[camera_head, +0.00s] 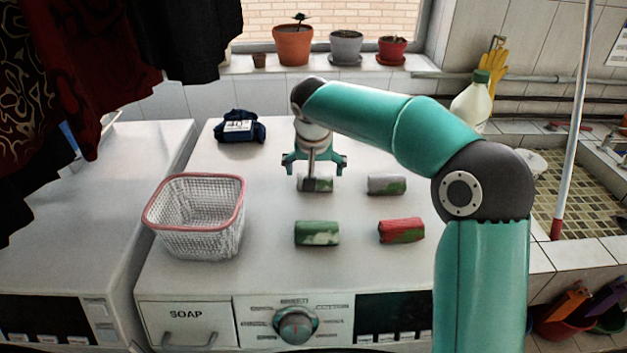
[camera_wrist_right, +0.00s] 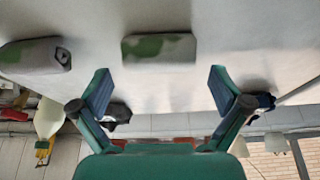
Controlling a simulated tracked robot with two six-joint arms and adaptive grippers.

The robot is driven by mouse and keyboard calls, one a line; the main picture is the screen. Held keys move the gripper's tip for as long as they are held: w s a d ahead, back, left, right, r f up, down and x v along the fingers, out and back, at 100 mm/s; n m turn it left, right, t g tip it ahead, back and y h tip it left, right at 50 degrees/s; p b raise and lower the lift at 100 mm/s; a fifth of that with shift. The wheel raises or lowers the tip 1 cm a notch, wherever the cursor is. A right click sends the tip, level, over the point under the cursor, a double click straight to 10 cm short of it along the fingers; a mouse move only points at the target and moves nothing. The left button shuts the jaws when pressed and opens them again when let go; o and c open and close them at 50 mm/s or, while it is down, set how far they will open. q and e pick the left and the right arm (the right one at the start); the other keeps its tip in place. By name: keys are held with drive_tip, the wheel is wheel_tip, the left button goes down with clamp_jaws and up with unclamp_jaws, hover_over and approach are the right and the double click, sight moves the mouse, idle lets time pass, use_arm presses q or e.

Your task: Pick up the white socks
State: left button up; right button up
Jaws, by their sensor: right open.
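Rolled sock bundles lie in two rows on the white machine top. A whitish-grey bundle with a green patch (camera_head: 315,184) is in the back row, partly hidden by my right gripper (camera_head: 314,162). It also shows in the wrist view (camera_wrist_right: 160,48), beyond the gap between the fingers. My right gripper is open and empty, pointing down over this bundle. A similar whitish-grey bundle (camera_head: 386,185) lies to its right; the wrist view shows it at the left (camera_wrist_right: 35,54). In front are a green and white bundle (camera_head: 317,233) and a red one (camera_head: 401,230). My left gripper is out of view.
A white basket with a pink rim (camera_head: 194,178) stands left of the bundles. A dark blue folded cloth (camera_head: 240,127) lies behind it. A white bottle (camera_head: 471,103) stands at the back right, near the tiled sink (camera_head: 590,185). Clothes hang at upper left.

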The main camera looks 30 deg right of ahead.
drive_tip(key=p+x, duration=0.1)
drive_tip(key=x, duration=0.4)
drive_tip(key=c, duration=0.9)
